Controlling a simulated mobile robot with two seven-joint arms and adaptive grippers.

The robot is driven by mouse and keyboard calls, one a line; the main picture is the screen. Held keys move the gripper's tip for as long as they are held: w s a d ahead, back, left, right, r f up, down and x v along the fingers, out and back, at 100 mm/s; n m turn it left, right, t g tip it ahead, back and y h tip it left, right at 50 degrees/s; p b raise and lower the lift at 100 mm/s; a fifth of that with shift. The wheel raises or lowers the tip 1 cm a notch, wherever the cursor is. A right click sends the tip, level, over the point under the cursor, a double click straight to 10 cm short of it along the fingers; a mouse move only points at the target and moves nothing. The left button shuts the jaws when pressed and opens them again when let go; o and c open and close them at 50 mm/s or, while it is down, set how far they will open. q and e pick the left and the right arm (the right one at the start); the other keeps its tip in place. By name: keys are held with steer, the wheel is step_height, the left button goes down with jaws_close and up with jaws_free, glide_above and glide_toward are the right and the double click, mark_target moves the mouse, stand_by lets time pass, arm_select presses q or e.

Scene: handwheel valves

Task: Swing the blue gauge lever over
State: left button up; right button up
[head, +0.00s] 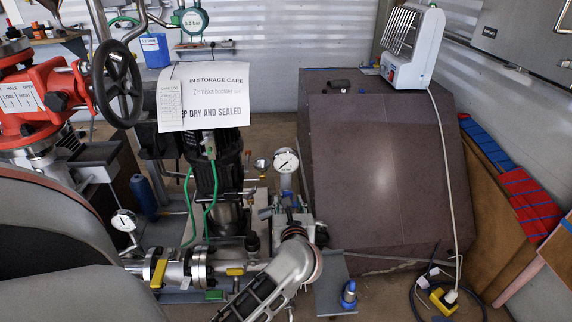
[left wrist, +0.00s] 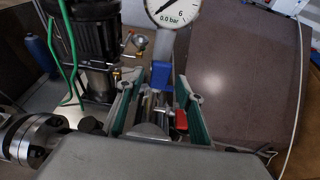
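A round white gauge (head: 286,161) stands upright on a pale stem at the skid's middle; it also shows at the top of the left wrist view (left wrist: 172,10), reading 0.0 bar. A red part (left wrist: 181,121) lies close by the right finger. I cannot tell whether the fingers touch anything. My right gripper is out of view.
A red valve with a black handwheel (head: 117,86) stands at the left. A paper sign (head: 204,97) hangs over the dark pump (head: 228,165). A large brown covered box (head: 385,170) fills the right. A yellow-handled pipe (head: 175,268) runs low at the left.

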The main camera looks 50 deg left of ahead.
arm_select(q)
steer(key=shift+s+d, duration=1.65)
steer(key=shift+d, duration=0.3)
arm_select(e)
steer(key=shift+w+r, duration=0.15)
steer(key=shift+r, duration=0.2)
arm_select(q)
steer(key=v, duration=0.7)
steer(key=shift+d, duration=0.2)
steer(key=shift+s+r, duration=0.15)
steer(key=shift+s, duration=0.05)
